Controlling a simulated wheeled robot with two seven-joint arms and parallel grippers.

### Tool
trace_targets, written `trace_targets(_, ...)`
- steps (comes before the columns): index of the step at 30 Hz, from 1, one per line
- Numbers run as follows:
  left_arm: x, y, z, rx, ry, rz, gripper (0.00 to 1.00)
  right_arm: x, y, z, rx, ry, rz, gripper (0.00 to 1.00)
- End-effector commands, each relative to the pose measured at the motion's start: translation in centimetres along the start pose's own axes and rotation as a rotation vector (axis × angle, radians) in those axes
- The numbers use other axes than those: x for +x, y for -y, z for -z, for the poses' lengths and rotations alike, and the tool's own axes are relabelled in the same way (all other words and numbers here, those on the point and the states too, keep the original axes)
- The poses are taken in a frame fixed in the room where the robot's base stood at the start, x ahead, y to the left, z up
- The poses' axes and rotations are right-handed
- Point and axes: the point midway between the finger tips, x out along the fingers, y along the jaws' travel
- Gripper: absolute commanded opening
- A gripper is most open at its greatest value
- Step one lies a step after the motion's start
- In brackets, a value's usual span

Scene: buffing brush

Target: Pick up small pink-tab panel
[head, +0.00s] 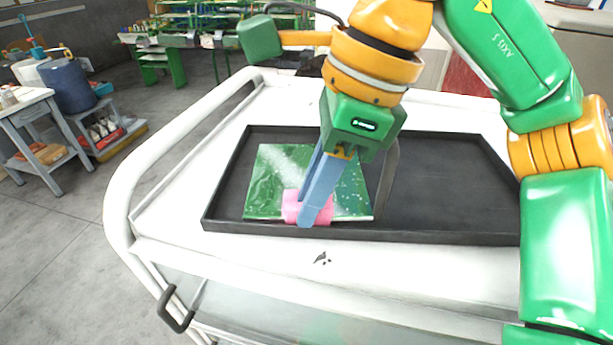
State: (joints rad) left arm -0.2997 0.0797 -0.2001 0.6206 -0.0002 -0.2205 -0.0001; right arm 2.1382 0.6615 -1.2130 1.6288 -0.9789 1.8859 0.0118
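The small panel (272,190) is a green circuit-board-like sheet with a pink tab (291,207) at its front edge. It lies in the left part of a black tray (450,239). My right gripper (308,221) reaches down over the panel, with its blue-grey fingers at the pink tab. The near finger covers the middle of the tab, and pink shows on both sides of it. The fingers overlap in this view, so whether they are closed on the tab is hidden. My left gripper is not in view.
The tray sits on a white cart (170,215) with a raised tubular rim. The tray's right part looks empty. A black handle (172,310) is on the cart's front left. A side table (28,115), a blue bin (68,84) and a green workbench (165,62) stand farther back.

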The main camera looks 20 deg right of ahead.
Motion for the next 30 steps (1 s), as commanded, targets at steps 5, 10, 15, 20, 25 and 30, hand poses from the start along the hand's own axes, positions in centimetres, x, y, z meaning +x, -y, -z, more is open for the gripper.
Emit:
trace_targets(5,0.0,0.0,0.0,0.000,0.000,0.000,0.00,0.0,0.0,0.0,0.000,0.000,0.000,0.00)
trace_targets(10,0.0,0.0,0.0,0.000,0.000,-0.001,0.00,0.0,0.0,0.0,0.000,0.000,0.000,0.00)
trace_targets(15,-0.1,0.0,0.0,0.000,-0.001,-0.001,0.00,-0.5,0.0,-0.2,0.000,0.001,0.001,0.00)
trace_targets(20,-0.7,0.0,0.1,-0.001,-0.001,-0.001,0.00,-3.1,0.0,-1.1,-0.001,0.002,0.001,0.00)
trace_targets(25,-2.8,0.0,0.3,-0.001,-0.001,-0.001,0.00,-7.1,0.0,-2.2,0.001,-0.001,0.002,0.00)
trace_targets(30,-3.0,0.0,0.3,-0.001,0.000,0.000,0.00,-8.6,0.0,-2.7,0.000,-0.005,-0.001,0.00)
